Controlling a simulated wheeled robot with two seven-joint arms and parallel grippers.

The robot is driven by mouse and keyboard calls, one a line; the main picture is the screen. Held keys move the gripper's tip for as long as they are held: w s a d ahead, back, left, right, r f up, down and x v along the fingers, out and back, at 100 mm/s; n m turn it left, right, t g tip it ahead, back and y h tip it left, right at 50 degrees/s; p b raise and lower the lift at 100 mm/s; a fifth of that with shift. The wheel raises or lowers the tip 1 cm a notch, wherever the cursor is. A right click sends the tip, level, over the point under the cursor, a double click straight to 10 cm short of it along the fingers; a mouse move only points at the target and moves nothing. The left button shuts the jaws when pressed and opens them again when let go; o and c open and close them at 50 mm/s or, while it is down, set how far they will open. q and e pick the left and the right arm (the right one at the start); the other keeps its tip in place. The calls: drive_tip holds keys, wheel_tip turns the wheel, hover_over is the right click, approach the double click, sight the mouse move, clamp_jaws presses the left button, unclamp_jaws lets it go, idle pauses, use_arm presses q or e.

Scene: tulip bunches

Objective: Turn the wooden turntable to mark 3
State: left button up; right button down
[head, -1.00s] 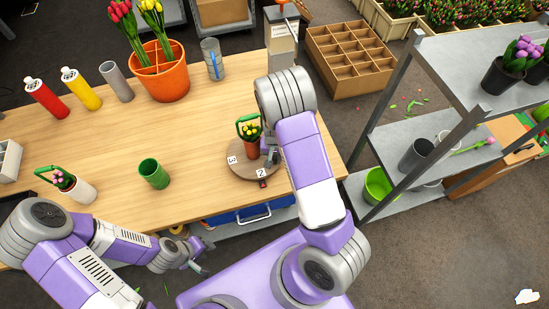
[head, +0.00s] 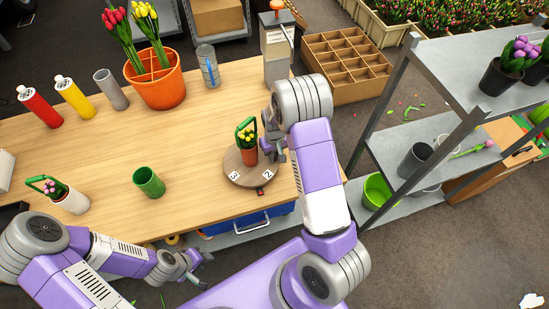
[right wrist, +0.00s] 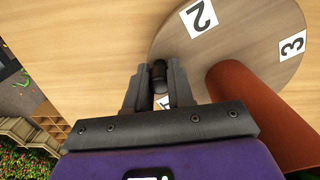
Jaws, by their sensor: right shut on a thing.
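The round wooden turntable (head: 237,158) lies near the table's right front edge. Its white label 3 (head: 233,175) faces front left and label 2 (head: 267,175) front right; both also show in the right wrist view, 3 (right wrist: 292,43) and 2 (right wrist: 199,18). A small dark and red marker (head: 260,191) sits at the front, between these labels. A terracotta pot (head: 249,156) with yellow tulips stands on the disc. My right gripper (right wrist: 159,80) is shut on a dark knob (right wrist: 159,72) at the disc's edge; a third label is partly hidden there. My left gripper (head: 203,268) is empty and open, off the table's front.
A green cup (head: 149,182) and a white pot (head: 72,201) stand to the left. An orange pot of tulips (head: 160,88), a glass (head: 208,68) and a grey dispenser (head: 277,50) stand behind. A metal shelf (head: 430,150) is at right.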

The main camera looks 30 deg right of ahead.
drive_tip(key=shift+w+d+n+b, duration=0.3)
drive_tip(key=shift+w+n, duration=0.25)
drive_tip(key=shift+n, duration=0.2)
drive_tip(key=shift+w+d+n+b, duration=0.25)
drive_tip(key=shift+w+n, duration=0.25)
drive_tip(key=shift+n, duration=0.25)
drive_tip(key=shift+w+d+n+b, duration=0.1)
drive_tip(key=shift+w+n+b, duration=0.5)
drive_tip(key=shift+w+n, duration=1.3)
drive_tip(key=shift+n, duration=0.4)
drive_tip(key=shift+w+n, duration=0.45)
drive_tip(key=shift+n, duration=0.35)
drive_tip(key=shift+w+a+n+b, duration=0.2)
drive_tip(key=shift+w+a+n, duration=0.1)
drive_tip(key=shift+w+n, duration=0.3)
drive_tip(key=shift+w+a+n+b, duration=0.2)
drive_tip(key=shift+w+a+n, duration=0.15)
drive_tip(key=shift+n, duration=0.35)
drive_tip(key=shift+w, duration=0.1)
drive_tip(key=c, duration=1)
unclamp_jaws()
